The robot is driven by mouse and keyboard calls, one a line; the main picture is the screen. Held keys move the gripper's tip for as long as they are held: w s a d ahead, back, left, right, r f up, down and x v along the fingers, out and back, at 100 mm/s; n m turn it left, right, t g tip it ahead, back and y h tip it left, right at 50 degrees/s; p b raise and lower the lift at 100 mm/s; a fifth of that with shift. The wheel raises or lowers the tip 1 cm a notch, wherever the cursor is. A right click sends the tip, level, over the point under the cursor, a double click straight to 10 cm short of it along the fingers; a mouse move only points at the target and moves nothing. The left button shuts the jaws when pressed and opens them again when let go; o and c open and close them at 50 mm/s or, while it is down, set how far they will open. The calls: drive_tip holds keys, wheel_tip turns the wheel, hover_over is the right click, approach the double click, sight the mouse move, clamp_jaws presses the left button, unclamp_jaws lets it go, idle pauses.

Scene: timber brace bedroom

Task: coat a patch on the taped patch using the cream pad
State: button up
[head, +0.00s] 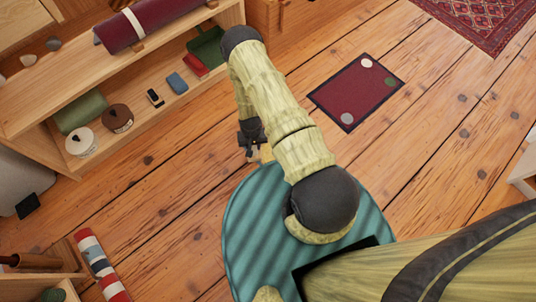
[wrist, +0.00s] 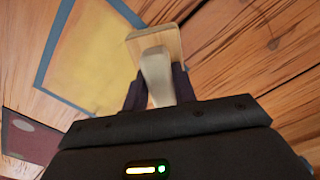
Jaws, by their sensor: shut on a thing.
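My gripper (wrist: 158,88) is shut on the pale handle of the cream pad (wrist: 168,42), seen in the wrist view. The pad's flat wooden-looking head points away from the fingers. The taped patch (wrist: 88,62) is a yellow area framed by blue tape, to the left of the pad in the wrist view. The pad overlaps the tape's right side in the picture; whether it touches the floor I cannot tell. In the head view my gripper (head: 251,140) is low beside my base, with a bit of the pad (head: 266,153) showing.
A dark red mat (head: 352,90) with several discs lies on the plank floor. A wooden shelf (head: 165,118) at upper left holds tins, a green roll and small items. A striped roll (head: 101,264) lies at lower left. A patterned rug (head: 485,20) is at upper right.

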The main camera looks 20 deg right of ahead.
drive_tip(key=shift+r+p, duration=1.85)
drive_tip(key=shift+r, duration=0.7)
drive_tip(key=shift+w+r, duration=0.2)
drive_tip(key=shift+r, duration=0.1)
drive_tip(key=w+d+r+n+p, duration=0.1)
drive_tip(key=w+d+r+p, duration=0.1)
drive_tip(key=r, duration=1)
drive_tip(key=w+d+r+p, duration=0.3)
drive_tip(key=d+r, duration=0.1)
drive_tip(key=r, duration=0.9)
drive_tip(key=w+d+r+n+p, duration=0.1)
drive_tip(key=w+d+r+p, duration=0.1)
drive_tip(key=r, duration=1)
drive_tip(key=shift+w+d+r+n, duration=0.2)
drive_tip(key=shift+d+r+n, duration=0.1)
drive_tip(key=shift+d, duration=0.3)
drive_tip(key=shift+s+a, duration=0.15)
drive_tip(key=shift+a, duration=0.05)
